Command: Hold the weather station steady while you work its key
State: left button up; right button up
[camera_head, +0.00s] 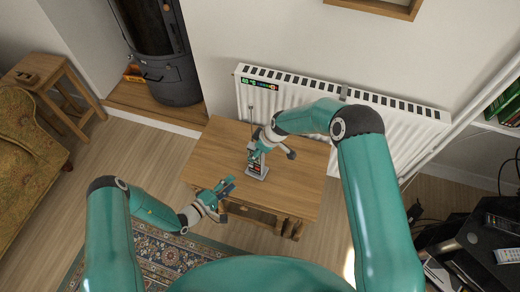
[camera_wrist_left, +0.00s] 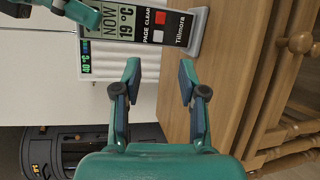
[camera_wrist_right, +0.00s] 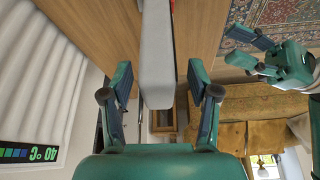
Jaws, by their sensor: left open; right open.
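The weather station (camera_head: 257,170) stands on the wooden table, with a thin aerial rising behind it. In the left wrist view its face (camera_wrist_left: 150,25) shows turned sideways, with "NOW 19 °C", a white key (camera_wrist_left: 160,17), a red key (camera_wrist_left: 158,36) and the labels PAGE and CLEAR. My right gripper (camera_head: 268,146) is open around the station; in the right wrist view a pale grey slab (camera_wrist_right: 157,60), apparently its casing, lies between the fingers with narrow gaps. My left gripper (camera_head: 228,186) is open and empty, in front of the station and apart from it.
The wooden table (camera_head: 300,185) has bare room to the right and left of the station. A white radiator (camera_head: 390,120) with a coloured temperature strip (camera_head: 258,82) stands behind it. A stove (camera_head: 175,80) is at the back left, a stool (camera_head: 55,85) farther left.

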grip_shut()
pick_arm(q)
grip_shut()
pick_arm(e)
jog(key=shift+s, duration=0.1)
dwell(1.2)
